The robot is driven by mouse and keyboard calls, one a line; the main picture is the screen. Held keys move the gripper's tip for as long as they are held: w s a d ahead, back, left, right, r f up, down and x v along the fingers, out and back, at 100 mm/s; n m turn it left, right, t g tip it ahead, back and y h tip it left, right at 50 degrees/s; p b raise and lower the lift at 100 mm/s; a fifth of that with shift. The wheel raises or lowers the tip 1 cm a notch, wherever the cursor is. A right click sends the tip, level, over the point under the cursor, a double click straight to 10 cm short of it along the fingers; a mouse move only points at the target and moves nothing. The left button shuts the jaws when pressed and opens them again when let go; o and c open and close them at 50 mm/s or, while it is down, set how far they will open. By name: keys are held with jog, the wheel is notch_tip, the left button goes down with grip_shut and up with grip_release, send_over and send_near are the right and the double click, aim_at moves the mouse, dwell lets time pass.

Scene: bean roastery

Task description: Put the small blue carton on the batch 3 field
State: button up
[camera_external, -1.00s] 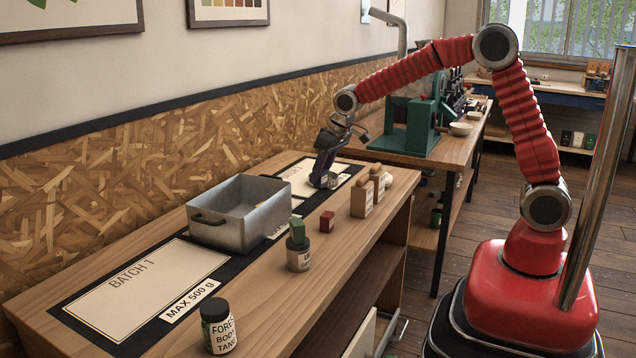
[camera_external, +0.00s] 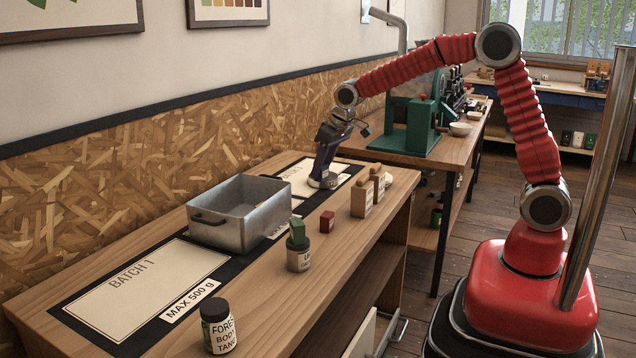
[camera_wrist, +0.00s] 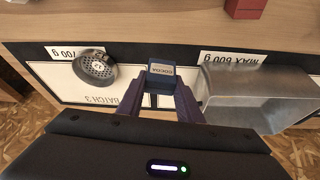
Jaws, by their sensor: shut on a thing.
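The small blue carton (camera_wrist: 161,74), with a pale label on it, sits between the fingertips of my gripper (camera_wrist: 161,84) in the wrist view. My gripper is shut on it. In the external view my gripper (camera_external: 324,181) points down over the mat, to the right of the metal bin. The batch 3 field (camera_wrist: 84,98) lies to the left of the carton in the wrist view, with a perforated metal strainer (camera_wrist: 95,68) on it. The carton appears near that field's side towards the bin; its height above the mat is hard to tell.
The metal bin (camera_external: 252,235) stands close by, and also in the wrist view (camera_wrist: 245,95). The batch 1 field (camera_external: 150,285) is bare.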

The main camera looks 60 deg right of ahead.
jog(key=shift+m, duration=0.4)
jog(key=w+d+f, duration=0.1)
jog(key=w+d, duration=0.1)
jog(key=w, duration=0.1)
jog(key=w+d+f, duration=0.2)
jog(key=w, duration=0.1)
jog(key=w+d+f, duration=0.1)
jog(key=w+d, duration=0.1)
jog(key=w, duration=0.1)
jog(key=shift+w+d+f, duration=0.2)
jog(key=shift+d+f, duration=0.05)
jog(key=shift+f, duration=0.05)
jog(key=w+d, duration=0.2)
jog(key=w, duration=0.1)
jog(key=w+d, duration=0.1)
jog(key=w, duration=0.1)
jog(key=shift+w+r, duration=0.1)
jog(key=shift+r, duration=0.15)
jog(key=w+r+n, duration=0.2)
jog(key=w+r, duration=0.1)
jog(key=r, duration=0.2)
jog(key=shift+w+d+y, duration=0.2)
jog(key=shift+y, duration=0.1)
jog(key=shift+f, duration=3.1)
